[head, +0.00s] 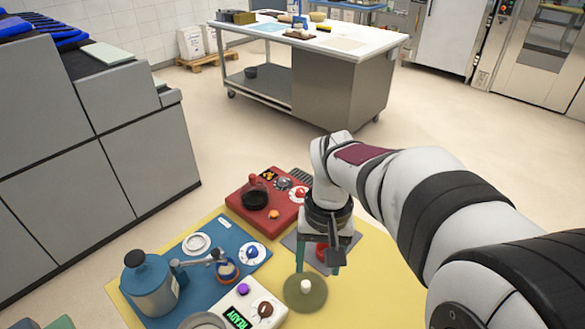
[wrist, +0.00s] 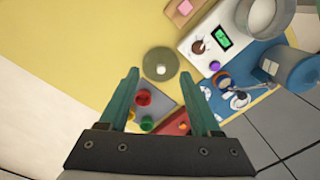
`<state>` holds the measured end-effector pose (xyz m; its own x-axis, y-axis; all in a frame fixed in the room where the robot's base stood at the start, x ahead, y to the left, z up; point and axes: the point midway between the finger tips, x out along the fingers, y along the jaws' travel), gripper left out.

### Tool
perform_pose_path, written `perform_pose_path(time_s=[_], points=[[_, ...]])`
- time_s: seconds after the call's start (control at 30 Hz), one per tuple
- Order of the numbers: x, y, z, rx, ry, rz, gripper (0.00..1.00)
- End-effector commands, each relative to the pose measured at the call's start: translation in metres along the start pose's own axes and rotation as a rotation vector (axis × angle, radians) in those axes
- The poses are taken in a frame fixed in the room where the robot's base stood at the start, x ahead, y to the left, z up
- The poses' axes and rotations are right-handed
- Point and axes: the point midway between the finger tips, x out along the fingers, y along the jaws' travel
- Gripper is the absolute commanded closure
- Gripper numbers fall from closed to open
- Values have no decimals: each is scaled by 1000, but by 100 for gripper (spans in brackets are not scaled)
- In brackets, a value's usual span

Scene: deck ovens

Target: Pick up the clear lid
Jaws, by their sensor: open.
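The clear lid (head: 318,301) is a see-through, olive-tinted disc with a white knob (head: 306,287). It lies flat on the yellow mat at the front in the head view. The gap between fingertips and lid is hard to judge.
A grey panel with coloured buttons (wrist: 165,108) is under my gripper. A white box with a READY screen (head: 262,291), a blue board (head: 208,270) with a blue canister (head: 150,285), and a red panel (head: 240,203) stand around. Yellow mat (head: 375,250) is bare at right.

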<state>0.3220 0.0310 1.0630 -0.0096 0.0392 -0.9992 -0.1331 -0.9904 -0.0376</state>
Motion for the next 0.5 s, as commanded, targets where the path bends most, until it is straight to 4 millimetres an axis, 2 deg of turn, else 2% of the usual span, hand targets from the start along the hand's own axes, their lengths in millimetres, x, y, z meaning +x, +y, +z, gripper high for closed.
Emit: perform_pose_path(time_s=[0.03, 0.1, 0.17, 0.37, 0.5], points=[[12, -5, -24, -44, -2, 14, 36], [26, -10, -50, -97, 5, 29, 36], [33, -13, -62, -123, 9, 36, 36], [46, -14, -68, -137, 11, 40, 36], [86, -12, -67, -135, 5, 40, 36]])
